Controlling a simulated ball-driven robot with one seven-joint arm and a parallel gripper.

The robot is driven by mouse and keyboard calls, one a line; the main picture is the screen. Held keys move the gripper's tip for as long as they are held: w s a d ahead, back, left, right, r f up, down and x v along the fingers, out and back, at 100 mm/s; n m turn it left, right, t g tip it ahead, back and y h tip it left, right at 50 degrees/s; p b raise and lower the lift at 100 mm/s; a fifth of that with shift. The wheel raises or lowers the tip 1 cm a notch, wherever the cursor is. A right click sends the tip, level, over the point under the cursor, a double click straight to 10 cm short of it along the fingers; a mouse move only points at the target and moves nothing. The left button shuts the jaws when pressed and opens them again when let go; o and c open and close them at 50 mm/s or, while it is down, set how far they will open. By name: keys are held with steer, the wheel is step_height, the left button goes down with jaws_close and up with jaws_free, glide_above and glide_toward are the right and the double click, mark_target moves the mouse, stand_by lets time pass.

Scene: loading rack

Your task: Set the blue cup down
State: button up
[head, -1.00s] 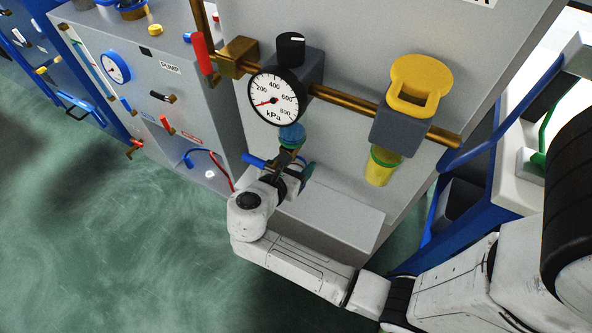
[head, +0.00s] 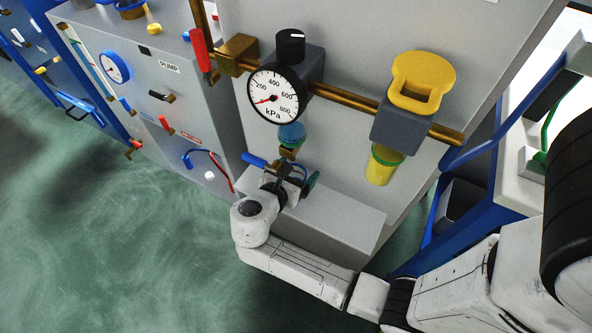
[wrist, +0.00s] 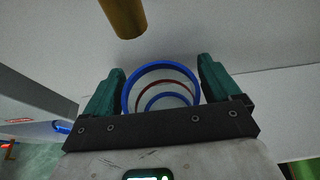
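The blue cup (wrist: 161,70) shows in the wrist view as a blue-rimmed opening with a pale inside and a dark red ring in it. My gripper (wrist: 160,72) has one green finger on each side of the cup, both seeming to touch its wall. In the head view my gripper (head: 294,174) is low in front of the grey panel, below the gauge and just above or at the grey ledge (head: 335,208). Only a bit of the cup's blue rim shows there. The cup's base is hidden, so I cannot tell whether it touches the ledge.
A gauge (head: 273,95) with a blue bowl and brass spout (head: 289,151) is above my gripper. A yellow-topped valve (head: 421,82) with a yellow bowl (head: 383,165) hangs to the right. The pump cabinet (head: 168,100) stands left. The ledge's right part is clear.

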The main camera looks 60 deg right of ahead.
steer(key=shift+r, duration=0.1)
steer(key=shift+a+r, duration=0.15)
steer(key=shift+a, duration=0.05)
steer(key=p+v, duration=0.1)
steer(key=v, duration=1)
steer(key=shift+a, duration=0.3)
steer(key=shift+c, duration=0.3)
stand_by(0.3)
